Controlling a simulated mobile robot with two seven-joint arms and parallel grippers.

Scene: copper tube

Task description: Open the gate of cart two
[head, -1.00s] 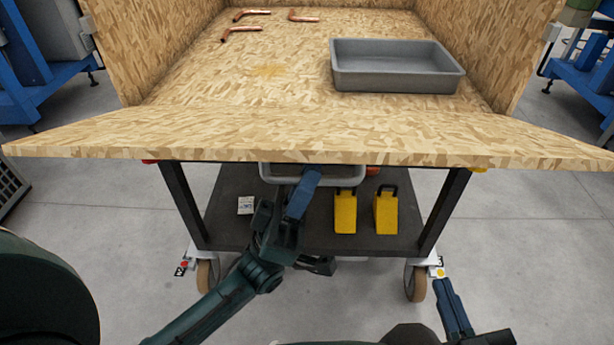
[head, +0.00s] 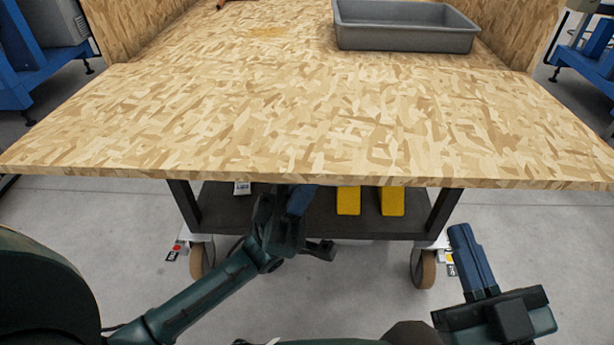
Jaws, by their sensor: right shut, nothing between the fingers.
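Cart two's gate (head: 300,130) is the wide chipboard panel at the front of the cart. It is folded down towards me and lies roughly level with the chipboard cart floor, reaching out over the lower shelf. My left gripper (head: 298,200) is at the gate's front edge, left of middle, with its tip partly hidden under the panel. I cannot tell whether it touches the panel or how its jaws stand. My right gripper (head: 470,250) is shut and empty, pointing up below the gate's right part, apart from it.
A grey tray (head: 405,38) stands on the cart floor at the back right. A copper tube end (head: 221,4) shows at the top left. Below the gate are two yellow blocks (head: 348,201) on the dark shelf (head: 225,215) and the cart's wheels (head: 424,270).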

